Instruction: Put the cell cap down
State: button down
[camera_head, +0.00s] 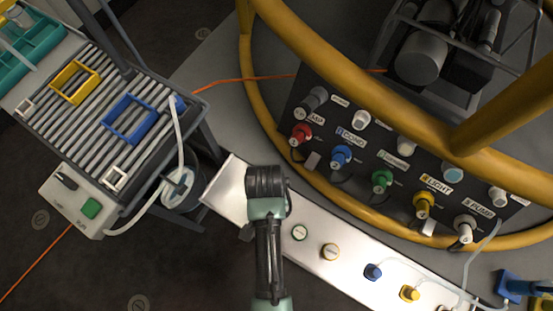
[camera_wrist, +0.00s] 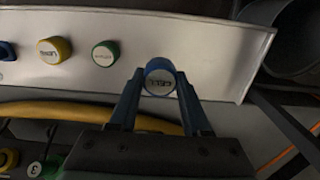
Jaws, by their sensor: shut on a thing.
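The cell cap (camera_wrist: 159,84), a round cap with a blue rim and a pale labelled face, is between the two fingertips of my gripper (camera_wrist: 159,75) in the wrist view. My gripper is shut on it. Behind it in that view is the white shelf (camera_wrist: 200,50), whose bare end extends to the right. The shelf also shows in the head view (camera_head: 228,190), under my arm. My arm hides the cap and the fingertips there. I cannot tell whether the cap touches the shelf.
A green-rimmed cap (camera_wrist: 105,54) and a yellow-rimmed cap (camera_wrist: 54,50) stand on the shelf beside the held cap. Blue (camera_head: 373,272) and yellow plugs (camera_head: 410,293) are farther along. A yellow tube rail (camera_head: 262,110) curves past a connector panel (camera_head: 350,160). A slatted bench (camera_head: 95,110) is at left.

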notch_tip(320, 180, down, 8)
jog(key=b, duration=0.3)
jog(key=shift+r, duration=0.25)
jog(key=shift+c, duration=1.8)
grip_release()
notch_tip(320, 180, up, 12)
jog(key=p, duration=0.5)
